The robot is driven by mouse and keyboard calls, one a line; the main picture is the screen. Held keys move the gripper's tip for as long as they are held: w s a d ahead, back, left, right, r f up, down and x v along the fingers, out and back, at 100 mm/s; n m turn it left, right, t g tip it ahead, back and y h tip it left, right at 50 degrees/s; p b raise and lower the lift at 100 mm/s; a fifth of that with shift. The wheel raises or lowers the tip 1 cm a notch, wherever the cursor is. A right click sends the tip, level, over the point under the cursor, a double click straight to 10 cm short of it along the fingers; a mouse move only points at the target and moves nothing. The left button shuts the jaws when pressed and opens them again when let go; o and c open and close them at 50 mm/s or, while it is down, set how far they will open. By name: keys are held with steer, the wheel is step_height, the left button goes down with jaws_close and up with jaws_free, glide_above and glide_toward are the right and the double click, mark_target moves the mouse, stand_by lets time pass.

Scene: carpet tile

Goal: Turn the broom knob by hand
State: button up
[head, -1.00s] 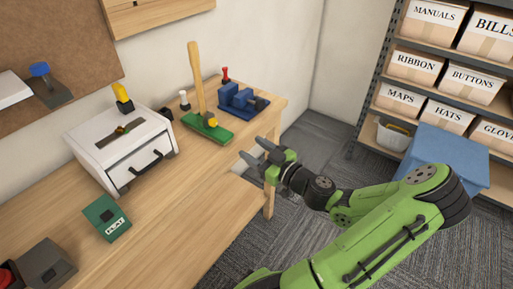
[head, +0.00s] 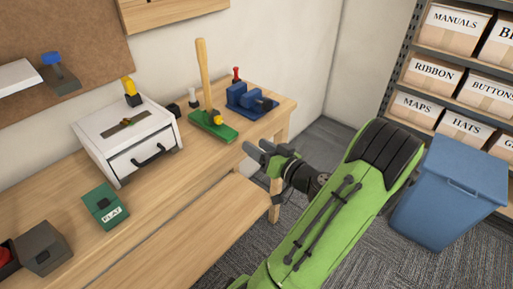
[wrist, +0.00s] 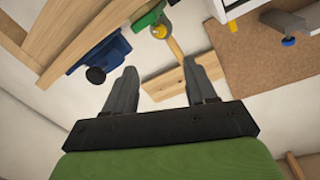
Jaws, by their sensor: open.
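A yellow knob (head: 217,118) sits on a green base (head: 228,133) towards the back of the workbench, with an upright wooden handle (head: 204,75) beside it, like a broom. The wrist view shows the yellow knob (wrist: 159,32), the green base (wrist: 147,18) and the handle (wrist: 176,49) upside down, beyond the fingertips. My gripper (head: 257,149) is open and empty at the bench's right front edge, to the right of and nearer than the knob. It touches nothing that I can see. In the wrist view my gripper (wrist: 160,68) has its two fingers well apart.
A blue vise (head: 247,99) stands right of the green base. A white drawer box (head: 120,150) stands left of it, with a green FLAT box (head: 105,206) in front. A blue bin (head: 450,195) and shelving are at the right. The bench front between is clear.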

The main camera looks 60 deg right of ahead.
steer(key=m+p, duration=0.2)
steer(key=m, duration=0.1)
steer(key=m+p, duration=0.5)
steer(key=m, duration=1.9)
glide_toward(220, 121)
steer(key=shift+h, duration=0.4)
steer(key=x, duration=0.8)
steer(key=shift+w+a+f, duration=0.1)
steer(key=shift+w+f, duration=0.1)
steer(key=shift+w, duration=0.1)
